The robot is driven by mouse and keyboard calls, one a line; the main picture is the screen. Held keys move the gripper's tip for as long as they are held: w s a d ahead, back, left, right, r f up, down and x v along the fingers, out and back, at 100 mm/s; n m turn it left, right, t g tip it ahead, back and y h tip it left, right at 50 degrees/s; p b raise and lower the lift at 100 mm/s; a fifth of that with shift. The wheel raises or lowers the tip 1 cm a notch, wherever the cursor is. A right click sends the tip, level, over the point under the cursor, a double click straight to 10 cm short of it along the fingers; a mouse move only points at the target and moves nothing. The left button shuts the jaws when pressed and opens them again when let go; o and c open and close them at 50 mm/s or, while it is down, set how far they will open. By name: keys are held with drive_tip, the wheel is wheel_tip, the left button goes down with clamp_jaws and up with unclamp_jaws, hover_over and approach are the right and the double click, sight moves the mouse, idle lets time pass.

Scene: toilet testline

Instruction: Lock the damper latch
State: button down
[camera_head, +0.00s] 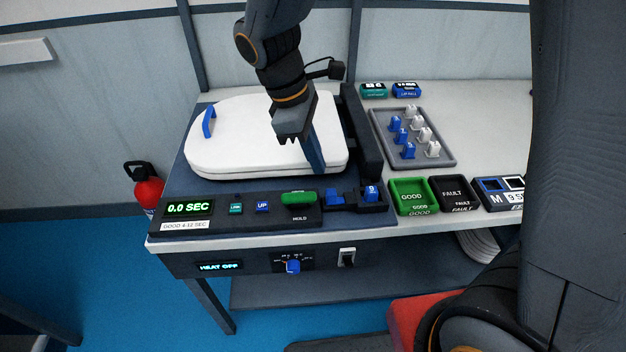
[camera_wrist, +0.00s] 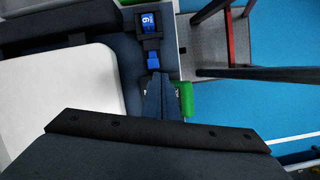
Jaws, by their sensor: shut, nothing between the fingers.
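A small blue tab (camera_head: 335,195), which looks like the damper latch, sits on a dark holder at the front right of the test panel. It also shows in the wrist view (camera_wrist: 153,60). Beside it, a blue numbered damper (camera_head: 371,193) sits in a dark socket; it shows in the wrist view (camera_wrist: 147,22) too. Whether the latch is locked cannot be told. My gripper (camera_head: 318,170) is shut and empty, pointing down over the right part of the white toilet lid, behind the tab. In the wrist view its fingertips (camera_wrist: 158,78) appear just short of the tab.
The white lid (camera_head: 240,130) is down. A green hold handle (camera_head: 299,198) lies left of the tab. A green good bin (camera_head: 413,194) and a black fault bin (camera_head: 452,192) stand to the right. A grey tray (camera_head: 450,160) holds several blue and white dampers.

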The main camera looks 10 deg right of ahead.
drive_tip(key=a+n, duration=0.1)
drive_tip(key=w+a+n, duration=0.1)
drive_tip(key=a+n+h, duration=0.1)
drive_tip(key=shift+w+a+r, duration=0.15)
drive_tip(key=shift+a+r, duration=0.2)
drive_tip(key=shift+t, duration=0.3)
drive_tip(key=p+x, duration=0.1)
drive_tip(key=x, duration=0.9)
drive_tip(key=shift+p, duration=0.4)
